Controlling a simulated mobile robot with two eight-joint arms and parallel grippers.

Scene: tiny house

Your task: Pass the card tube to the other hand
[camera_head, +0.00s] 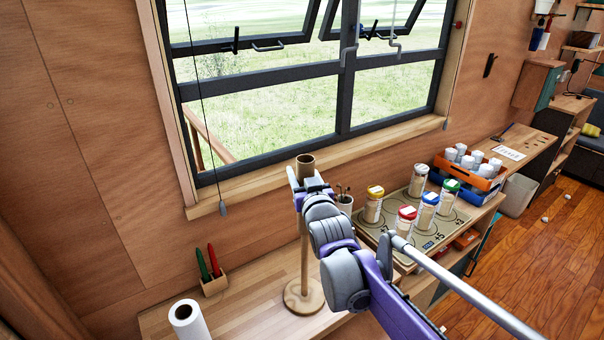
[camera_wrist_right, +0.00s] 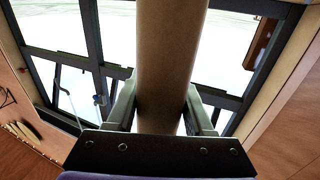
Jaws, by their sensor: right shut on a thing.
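The card tube (camera_head: 305,165) is a brown hollow cylinder, upright, with its open top showing in the head view. My right gripper (camera_head: 305,183) is shut on it, and the arm reaches in from the lower right. In the right wrist view the tube (camera_wrist_right: 168,60) rises between the two fingers of the right gripper (camera_wrist_right: 160,112). A thin wooden post on a round base (camera_head: 304,297) stands directly below the tube in the head view. The gripper hides the tube's lower part, so I cannot tell whether it is around the post or above it. My left gripper is not in view.
A white roll (camera_head: 187,318) and a pen holder (camera_head: 214,283) stand on the wooden counter left of the post. To the right are a brush cup (camera_head: 345,204), several lidded jars on a mat (camera_head: 377,235), and an orange crate (camera_head: 487,184). The window (camera_head: 345,100) is behind.

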